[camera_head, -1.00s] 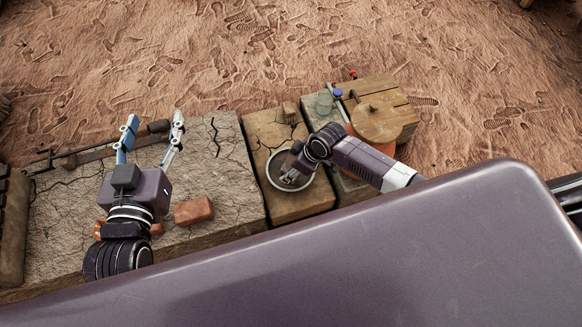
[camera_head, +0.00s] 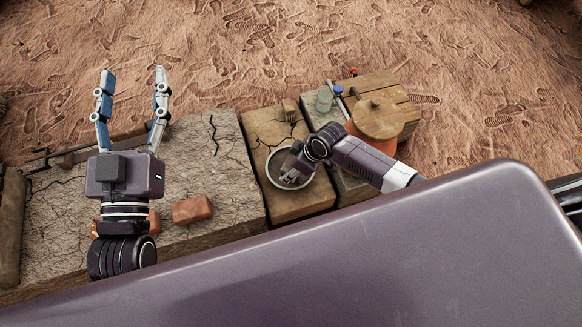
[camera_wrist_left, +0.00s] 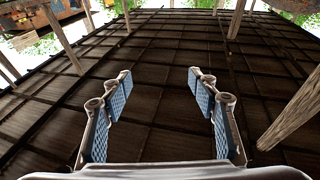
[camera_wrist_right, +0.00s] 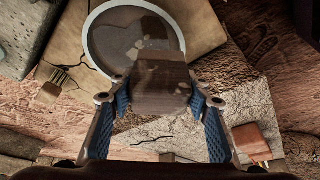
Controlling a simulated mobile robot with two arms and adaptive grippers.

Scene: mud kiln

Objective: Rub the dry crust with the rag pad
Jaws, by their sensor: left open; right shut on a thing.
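My right gripper (camera_head: 292,175) is shut on a brown, worn block-like pad (camera_wrist_right: 162,88), which I take to be the rag pad. It holds the pad over the near part of a round, pale-rimmed dish (camera_wrist_right: 115,38); I cannot tell whether they touch. The dish has a grey-brown surface with paler flaky patches, likely the dry crust. In the head view the dish (camera_head: 272,176) is partly hidden by the right gripper.
A reddish brick (camera_head: 192,209) lies on the cracked slab (camera_head: 225,190). A small brush-like block (camera_wrist_right: 54,84) lies beside the dish. Sandy ground lies beyond.

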